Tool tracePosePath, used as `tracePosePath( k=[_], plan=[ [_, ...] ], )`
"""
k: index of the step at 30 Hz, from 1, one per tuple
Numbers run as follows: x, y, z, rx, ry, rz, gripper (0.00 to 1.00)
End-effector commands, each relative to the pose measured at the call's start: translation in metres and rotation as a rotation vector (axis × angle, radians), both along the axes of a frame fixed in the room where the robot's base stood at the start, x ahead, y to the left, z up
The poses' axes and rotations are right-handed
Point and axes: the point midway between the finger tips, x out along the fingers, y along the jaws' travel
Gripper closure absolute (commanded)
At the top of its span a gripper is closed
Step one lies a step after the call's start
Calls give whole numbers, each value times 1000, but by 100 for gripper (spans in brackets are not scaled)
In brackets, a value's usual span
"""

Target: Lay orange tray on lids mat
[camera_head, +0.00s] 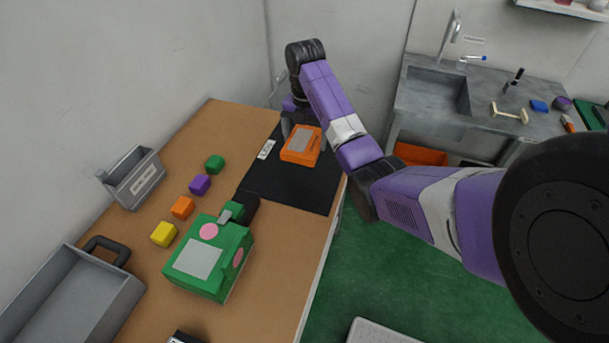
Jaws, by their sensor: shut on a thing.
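The orange tray (292,156) is a small orange block-like piece with a grey panel on top. It is over the black mat (315,195), toward its far part; I cannot tell whether it touches the mat. A small white label (266,149) lies on the mat's left side. My gripper (297,128) is at the far side of the orange tray, pointing down and shut on it. The fingertips are mostly hidden behind the tray and my wrist.
A green box (212,258) with pink discs stands nearer on the wooden table (285,255). Grey bins (134,178) stand on the left. A sink counter (480,95) is at the right back. The near mat is bare.

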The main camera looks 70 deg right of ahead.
Motion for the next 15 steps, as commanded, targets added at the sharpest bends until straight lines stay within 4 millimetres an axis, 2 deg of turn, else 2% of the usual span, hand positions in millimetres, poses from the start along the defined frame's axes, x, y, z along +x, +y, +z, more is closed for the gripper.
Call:
tracePosePath(
  k=[1, 4, 7, 15],
  plan=[
    [1, 0, -16, -1, -1, 1, 61],
    [0, 0, -32, -1, 0, 0, 61],
    [0, 1, -56, 1, 1, 1, 61],
    [0, 0, -88, -1, 0, 0, 61]
  ],
)
